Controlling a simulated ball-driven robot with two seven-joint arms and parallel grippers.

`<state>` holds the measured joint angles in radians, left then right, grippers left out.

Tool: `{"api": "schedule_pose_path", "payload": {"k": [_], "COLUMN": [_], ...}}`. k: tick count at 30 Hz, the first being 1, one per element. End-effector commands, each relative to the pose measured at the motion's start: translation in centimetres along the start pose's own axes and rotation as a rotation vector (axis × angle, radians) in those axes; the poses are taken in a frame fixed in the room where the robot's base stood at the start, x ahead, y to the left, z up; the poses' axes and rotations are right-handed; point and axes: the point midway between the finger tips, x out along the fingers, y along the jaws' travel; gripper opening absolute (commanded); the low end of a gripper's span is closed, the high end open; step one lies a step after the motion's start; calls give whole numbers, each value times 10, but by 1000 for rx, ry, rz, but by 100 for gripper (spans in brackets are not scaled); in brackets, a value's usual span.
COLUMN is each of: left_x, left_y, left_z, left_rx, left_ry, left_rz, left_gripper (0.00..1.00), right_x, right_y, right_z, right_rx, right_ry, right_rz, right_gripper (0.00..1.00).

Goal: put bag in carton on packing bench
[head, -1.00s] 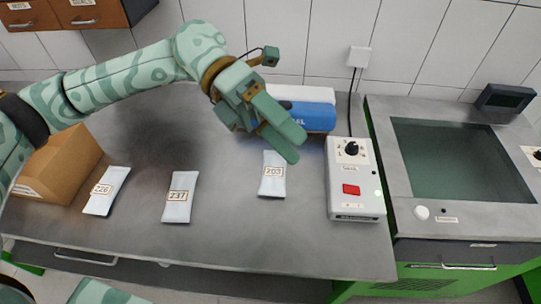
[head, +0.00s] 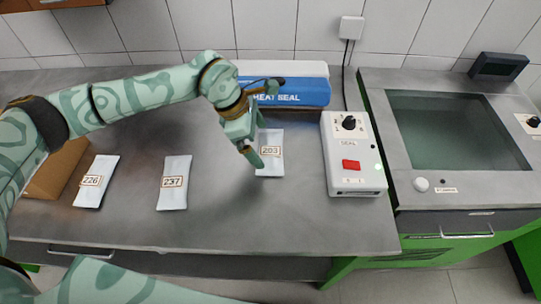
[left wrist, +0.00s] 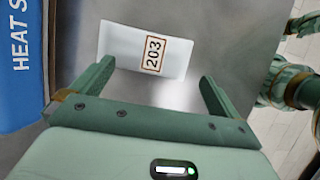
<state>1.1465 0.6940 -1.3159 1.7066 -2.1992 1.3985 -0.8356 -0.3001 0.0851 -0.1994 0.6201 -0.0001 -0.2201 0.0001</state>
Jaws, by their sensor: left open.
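Three white bags lie flat on the steel bench: bag 226 (head: 97,182), bag 237 (head: 174,183) and bag 203 (head: 270,153). A brown carton (head: 55,170) stands at the bench's left end, partly hidden behind my left arm. My left gripper (head: 252,158) points down at the left edge of bag 203. In the left wrist view the open fingers (left wrist: 155,85) are spread on either side of bag 203 (left wrist: 145,50), which lies just beyond the tips with nothing between them. My right gripper is not seen in the head view.
A blue and white heat sealer (head: 300,92) stands behind bag 203. A grey control box (head: 352,155) with a red button and black knob is to the right. A basin unit (head: 460,130) adjoins the bench. The bench front (head: 230,220) is clear.

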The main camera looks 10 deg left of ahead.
Motion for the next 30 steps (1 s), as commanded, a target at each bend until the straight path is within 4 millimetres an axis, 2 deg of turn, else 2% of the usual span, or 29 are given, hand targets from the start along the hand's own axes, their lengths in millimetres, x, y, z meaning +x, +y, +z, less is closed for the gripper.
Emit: {"api": "schedule_pose_path", "payload": {"k": [7, 15, 21, 22, 24, 27, 30], "left_x": [19, 60, 60, 60, 60, 60, 59], "left_y": [1, 3, 3, 3, 3, 3, 3], "left_z": [0, 0, 1, 1, 1, 1, 1], "left_rx": [-1, -1, 0, 0, 0, 0, 0], "left_ry": [-1, -1, -1, -1, -1, -1, -2], "left_rz": [-1, -1, 1, 1, 1, 1, 1], "left_gripper": [100, 100, 100, 97, 78, 55, 51], "right_x": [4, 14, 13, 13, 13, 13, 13], "right_y": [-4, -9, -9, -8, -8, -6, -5], "right_z": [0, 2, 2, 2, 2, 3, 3], "right_rx": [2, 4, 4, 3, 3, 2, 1], "right_ry": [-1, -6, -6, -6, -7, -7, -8], "right_rz": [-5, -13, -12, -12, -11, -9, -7], "right_gripper": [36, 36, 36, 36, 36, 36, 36]}}
